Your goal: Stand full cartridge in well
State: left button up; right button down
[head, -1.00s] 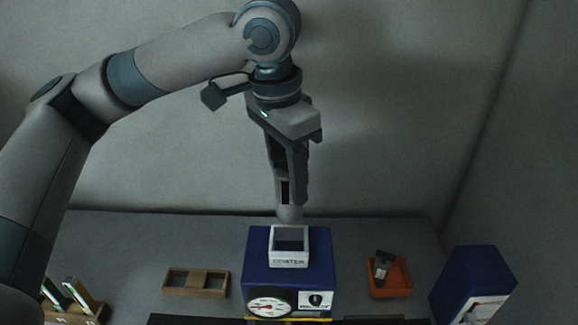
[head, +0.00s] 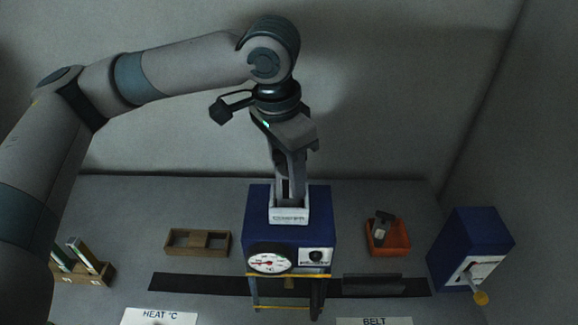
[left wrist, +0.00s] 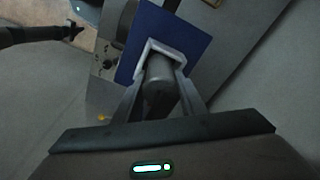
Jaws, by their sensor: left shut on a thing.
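My left gripper (head: 289,200) points straight down over the blue machine (head: 262,232), with its fingertips at the white square well (head: 289,216) on top. It is shut on a grey cylindrical cartridge (left wrist: 157,85), which shows between the fingers in the left wrist view. The cartridge's lower end is inside the well's white rim (left wrist: 160,48); how deep it sits is hidden. In the head view the fingers and the well's front wall hide the cartridge.
A wooden rack (head: 197,242) lies left of the machine, and a wooden block with upright slides (head: 85,258) is farther left. An orange tray (head: 388,238) holds a dark object. A blue box with a lever (head: 470,248) stands at right. A black belt (head: 200,283) runs in front.

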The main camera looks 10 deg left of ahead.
pick_arm(q)
jog(key=shift+f, duration=0.35)
jog(key=shift+f, duration=0.3)
dwell(0.6)
jog(key=o, duration=1.3)
jog(key=shift+o, duration=0.2)
